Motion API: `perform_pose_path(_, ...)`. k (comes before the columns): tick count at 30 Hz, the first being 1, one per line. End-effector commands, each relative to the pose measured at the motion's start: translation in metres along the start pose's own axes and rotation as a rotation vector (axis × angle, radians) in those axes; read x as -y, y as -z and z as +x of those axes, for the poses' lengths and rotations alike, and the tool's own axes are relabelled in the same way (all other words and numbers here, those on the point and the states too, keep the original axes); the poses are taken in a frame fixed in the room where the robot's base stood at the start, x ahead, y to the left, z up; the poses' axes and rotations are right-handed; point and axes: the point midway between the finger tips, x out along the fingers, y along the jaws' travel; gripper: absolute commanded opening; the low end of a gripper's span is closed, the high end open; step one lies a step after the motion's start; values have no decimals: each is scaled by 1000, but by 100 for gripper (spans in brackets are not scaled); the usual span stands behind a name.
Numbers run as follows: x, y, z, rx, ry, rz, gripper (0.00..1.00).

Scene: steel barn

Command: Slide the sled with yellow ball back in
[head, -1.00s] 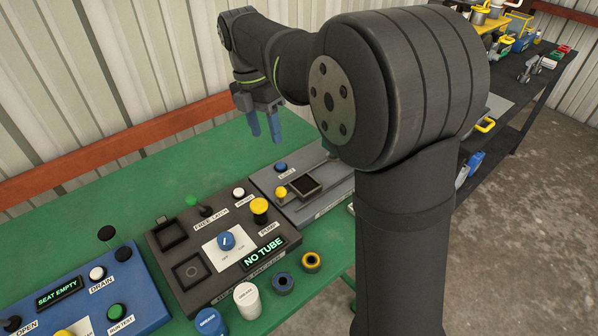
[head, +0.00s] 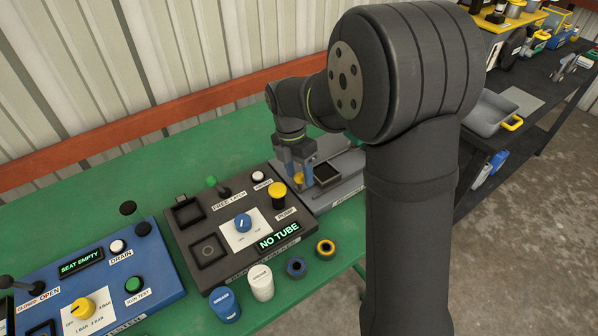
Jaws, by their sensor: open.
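The grey unit (head: 350,166) on the green bench holds the sled, a small slide with a dark square tray (head: 327,173). The yellow ball (head: 299,181) is at the sled's left end, partly hidden by my gripper. My gripper (head: 298,180) points down over that end. Its blue fingers are apart, one on each side of the ball as seen here. I cannot tell whether either finger touches the ball. Part of the unit is hidden behind my arm.
Left of the grey unit stands a dark panel (head: 205,205) with a yellow knob (head: 277,190), a white button and a "NO TUBE" display. A blue panel (head: 175,270) is farther left. Grease cans (head: 261,282) and rings (head: 326,249) stand in front.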

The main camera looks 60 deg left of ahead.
Motion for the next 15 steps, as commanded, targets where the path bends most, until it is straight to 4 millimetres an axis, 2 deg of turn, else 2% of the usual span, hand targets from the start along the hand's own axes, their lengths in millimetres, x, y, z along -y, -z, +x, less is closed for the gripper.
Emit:
perform_pose_path(9, 0, 0, 3, 0, 0, 0, 48)
perform_pose_path(15, 0, 0, 2, 0, 0, 0, 9)
